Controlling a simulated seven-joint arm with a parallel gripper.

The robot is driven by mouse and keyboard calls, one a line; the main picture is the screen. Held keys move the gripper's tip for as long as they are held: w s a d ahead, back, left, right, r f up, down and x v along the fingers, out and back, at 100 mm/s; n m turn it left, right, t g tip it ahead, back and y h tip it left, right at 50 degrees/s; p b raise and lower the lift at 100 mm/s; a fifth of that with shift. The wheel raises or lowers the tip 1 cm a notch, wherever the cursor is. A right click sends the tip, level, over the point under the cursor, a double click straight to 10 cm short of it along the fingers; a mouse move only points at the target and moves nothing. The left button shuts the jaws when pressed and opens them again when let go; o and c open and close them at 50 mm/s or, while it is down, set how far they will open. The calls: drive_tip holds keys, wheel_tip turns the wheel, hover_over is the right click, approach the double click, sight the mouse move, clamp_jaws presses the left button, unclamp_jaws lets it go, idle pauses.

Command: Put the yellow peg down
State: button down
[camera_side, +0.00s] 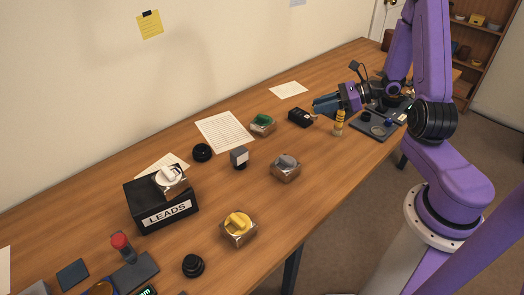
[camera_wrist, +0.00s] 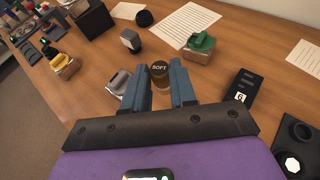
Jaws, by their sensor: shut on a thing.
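The yellow peg (camera_side: 339,123) is a small upright banded cylinder in the side view, just below my gripper (camera_side: 322,105). In the wrist view the peg (camera_wrist: 160,76) shows a brownish round top marked SOFT. It sits between the two blue fingers of my gripper (camera_wrist: 160,88), which are shut on it. The fingers hide its sides there. Its lower end is close to the tabletop beside the dark mat; I cannot tell whether it touches.
A black labelled device (camera_side: 300,117) lies left of the gripper. Metal blocks with green (camera_side: 262,124), grey (camera_side: 286,167) and yellow (camera_side: 239,226) tops stand farther left. A dark mat (camera_side: 367,132) with small parts lies at right. Bare wood (camera_side: 315,155) lies in front of the peg.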

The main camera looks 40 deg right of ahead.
drive_tip(key=s+a+n+g+y, duration=0.3)
drive_tip(key=a+n+g, duration=0.1)
drive_tip(key=a, duration=0.8)
drive_tip(key=w+f, duration=0.3)
drive_tip(key=w, duration=0.1)
drive_tip(key=w+f, duration=0.3)
drive_tip(key=w, duration=0.2)
drive_tip(key=w+f, duration=0.3)
drive_tip(key=w, duration=0.1)
drive_tip(key=shift+w+a, duration=0.25)
drive_tip(key=shift+w, duration=0.05)
drive_tip(key=shift+w+f, duration=0.15)
drive_tip(key=shift+f, duration=0.05)
drive_tip(key=shift+w+f, duration=0.15)
drive_tip(key=shift+f, duration=1.5)
drive_tip(key=shift+f, duration=0.2)
drive_tip(key=c, duration=0.9)
unclamp_jaws()
drive_tip(key=shift+r, duration=0.1)
